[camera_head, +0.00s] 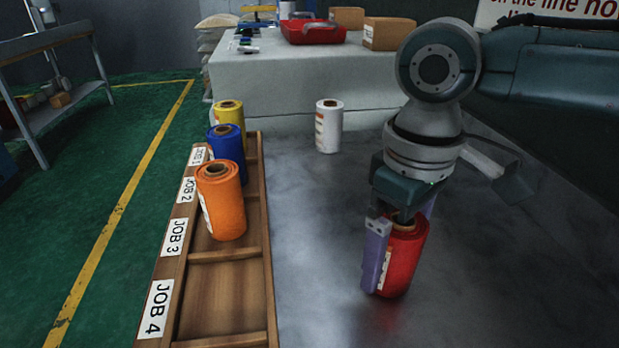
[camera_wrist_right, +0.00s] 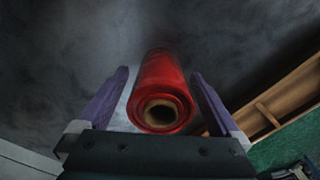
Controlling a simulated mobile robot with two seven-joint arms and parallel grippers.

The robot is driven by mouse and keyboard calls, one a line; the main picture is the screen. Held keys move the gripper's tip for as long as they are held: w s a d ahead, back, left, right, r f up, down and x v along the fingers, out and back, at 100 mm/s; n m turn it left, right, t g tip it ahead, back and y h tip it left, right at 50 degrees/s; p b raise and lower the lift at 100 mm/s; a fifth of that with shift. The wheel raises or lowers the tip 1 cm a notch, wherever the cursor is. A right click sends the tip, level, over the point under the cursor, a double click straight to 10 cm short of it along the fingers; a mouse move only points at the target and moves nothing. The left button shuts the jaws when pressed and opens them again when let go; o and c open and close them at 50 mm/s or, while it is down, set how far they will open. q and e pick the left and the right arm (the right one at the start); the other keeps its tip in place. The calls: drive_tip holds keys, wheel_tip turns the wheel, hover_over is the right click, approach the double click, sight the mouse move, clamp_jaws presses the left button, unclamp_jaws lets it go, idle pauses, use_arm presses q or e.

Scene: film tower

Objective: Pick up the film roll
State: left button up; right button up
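A red film roll (camera_head: 406,258) stands upright on the grey metal table, right of the wooden rack. My right gripper (camera_head: 396,250) points down over it, with its purple fingers on either side of the roll. In the right wrist view, the red roll (camera_wrist_right: 162,92) lies between the two fingers (camera_wrist_right: 160,105), with a visible gap on each side, so the gripper is open around it. A white film roll (camera_head: 329,126) stands at the back of the table. Yellow (camera_head: 230,113), blue (camera_head: 226,146) and orange (camera_head: 222,202) rolls stand in the rack. My left gripper is not in view.
The wooden rack (camera_head: 265,285) has labels JOB 1 to JOB 4; the JOB 4 compartment is empty. The grey table (camera_head: 320,250) is clear between the rack and the red roll. Behind it, a white table (camera_head: 270,85) holds a red tray (camera_head: 312,35) and boxes.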

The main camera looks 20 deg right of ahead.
drive_tip(key=c, duration=1.5)
drive_tip(key=shift+r, duration=0.1)
